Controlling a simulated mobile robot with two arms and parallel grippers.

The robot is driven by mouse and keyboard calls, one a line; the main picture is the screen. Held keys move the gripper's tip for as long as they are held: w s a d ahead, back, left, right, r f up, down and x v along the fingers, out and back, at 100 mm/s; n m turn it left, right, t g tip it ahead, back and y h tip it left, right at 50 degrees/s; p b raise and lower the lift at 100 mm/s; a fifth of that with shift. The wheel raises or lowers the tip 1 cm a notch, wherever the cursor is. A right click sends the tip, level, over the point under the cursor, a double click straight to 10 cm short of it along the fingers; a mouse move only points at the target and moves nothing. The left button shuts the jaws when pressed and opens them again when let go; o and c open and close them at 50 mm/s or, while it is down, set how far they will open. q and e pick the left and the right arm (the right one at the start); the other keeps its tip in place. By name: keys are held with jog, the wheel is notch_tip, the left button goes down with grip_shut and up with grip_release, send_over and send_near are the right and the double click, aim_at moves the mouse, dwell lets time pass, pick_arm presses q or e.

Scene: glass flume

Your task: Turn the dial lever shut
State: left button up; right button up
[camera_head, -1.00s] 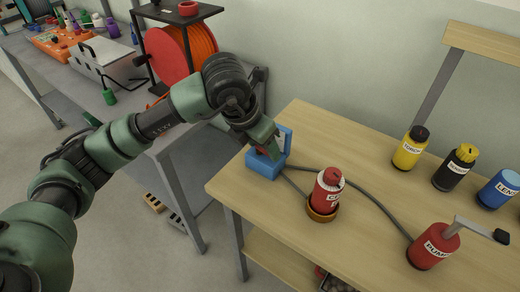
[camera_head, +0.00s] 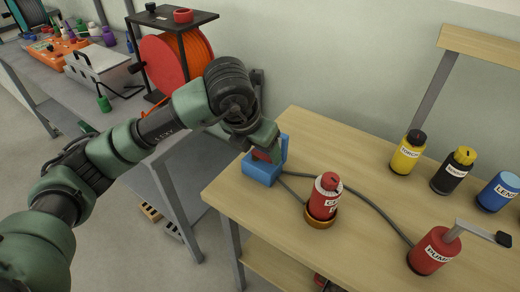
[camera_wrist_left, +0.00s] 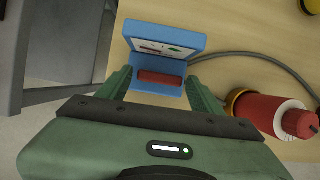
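A blue unit (camera_head: 262,173) with an upright panel at its back sits at the near left corner of the wooden table. Its red lever (camera_wrist_left: 160,78) lies crosswise in front of the labelled panel (camera_wrist_left: 165,42) in the left wrist view. My left gripper (camera_wrist_left: 159,84) reaches down over the unit, its two green fingers on either side of the lever. The fingers are apart, with a narrow gap showing at each end of the lever. In the head view the gripper hides much of the lever. My right gripper is not in view.
A red bottle (camera_head: 324,197) in an orange-brown ring stands right of the unit. A grey hose (camera_head: 372,203) runs to the red pump (camera_head: 432,251). Yellow (camera_head: 407,155), black (camera_head: 453,173) and blue (camera_head: 498,192) bottles stand farther right. A grey bench with an orange reel (camera_head: 190,58) is at left.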

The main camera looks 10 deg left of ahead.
pick_arm(q)
jog(key=shift+s, duration=0.1)
jog(key=d+v, duration=0.1)
jog(key=v, duration=0.6)
jog(key=shift+a+r+b, duration=0.3)
jog(key=shift+a+r, duration=0.05)
jog(key=shift+a, duration=0.2)
jog(key=shift+r, duration=0.1)
